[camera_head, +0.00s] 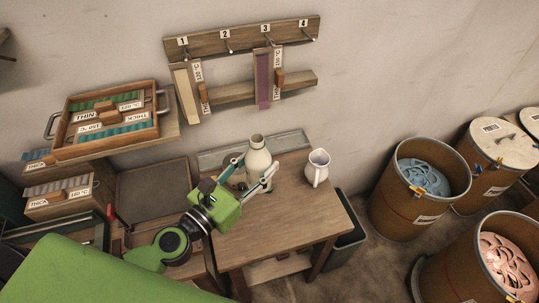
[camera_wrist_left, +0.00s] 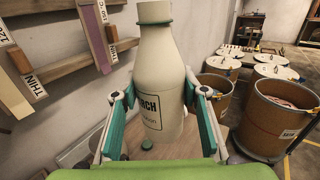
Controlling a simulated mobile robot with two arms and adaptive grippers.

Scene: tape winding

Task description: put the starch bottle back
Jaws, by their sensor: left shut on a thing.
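The starch bottle (camera_head: 258,160) is cream-coloured with a narrow neck, above the back part of the small wooden table (camera_head: 285,215). In the left wrist view the bottle (camera_wrist_left: 158,75) stands upright between the fingers, its label partly covered. My left gripper (camera_head: 250,178) is shut on the bottle, with a finger on each side. I cannot tell whether the bottle's base touches the table, as the gripper hides part of it. My right gripper is not in view.
A white jug (camera_head: 316,168) stands just right of the bottle on the table. A metal tray (camera_head: 290,143) lies along the back edge. A wooden peg rack (camera_head: 240,38) hangs on the wall. Barrels (camera_head: 410,205) stand right. The table's front is clear.

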